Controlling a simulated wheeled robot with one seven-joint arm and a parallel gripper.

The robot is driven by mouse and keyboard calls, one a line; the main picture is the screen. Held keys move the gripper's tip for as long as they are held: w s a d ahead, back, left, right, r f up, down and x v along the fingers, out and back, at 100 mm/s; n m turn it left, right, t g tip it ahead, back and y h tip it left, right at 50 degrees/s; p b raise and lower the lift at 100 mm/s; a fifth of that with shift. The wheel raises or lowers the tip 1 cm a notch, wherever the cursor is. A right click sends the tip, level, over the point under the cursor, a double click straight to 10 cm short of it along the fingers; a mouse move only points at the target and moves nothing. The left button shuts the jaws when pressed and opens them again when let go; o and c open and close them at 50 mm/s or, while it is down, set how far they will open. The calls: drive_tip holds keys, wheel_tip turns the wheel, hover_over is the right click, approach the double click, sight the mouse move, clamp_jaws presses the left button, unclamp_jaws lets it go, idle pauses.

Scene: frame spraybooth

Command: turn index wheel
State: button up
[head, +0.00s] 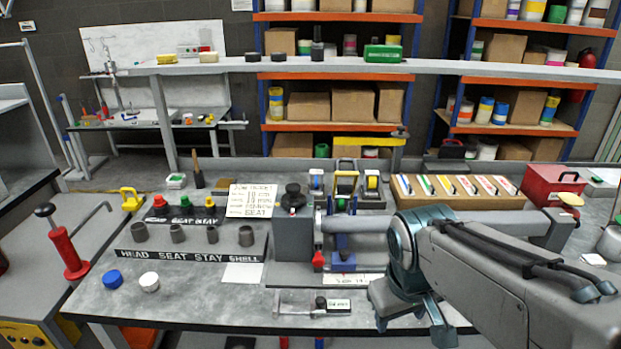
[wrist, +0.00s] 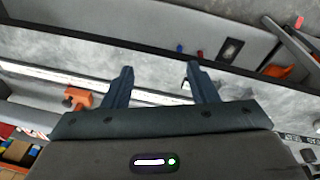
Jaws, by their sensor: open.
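A grey block (head: 293,235) stands on the middle of the bench with a black round knob (head: 293,196) on top. This knob may be the index wheel, but I cannot be sure. A grey cylinder fixture with blue and red parts (head: 340,240) sits just right of the block. My gripper (head: 412,318) hangs low at the bench's front, right of the block and apart from it. In the wrist view my gripper (wrist: 160,68) has two dark blue fingers spread apart with nothing between them. The knob is not clearly seen in the wrist view.
Left on the bench are a labelled rack of grey cups (head: 178,236), a blue cap (head: 112,277) and a white cap (head: 149,282). A small clear fixture (head: 300,303) lies at the front. A tray of coloured markers (head: 460,190) and a red box (head: 552,185) stand back right.

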drive_tip(key=w+a+f+n+h+b, duration=0.1)
drive_tip(key=w+a+n+h+b, duration=0.2)
drive_tip(key=w+n, duration=0.55)
drive_tip(key=n+t+h+b, duration=0.7)
drive_tip(key=n+t+h, duration=0.25)
drive_tip(key=n, duration=0.55)
approach(287, 191)
drive_tip(key=shift+t, duration=0.25)
drive_tip(key=x, duration=1.1)
drive_tip(key=shift+w+d+f, duration=0.15)
drive_tip(key=shift+w+d, duration=0.05)
drive_tip(key=shift+d, duration=0.2)
drive_tip(key=c, duration=0.9)
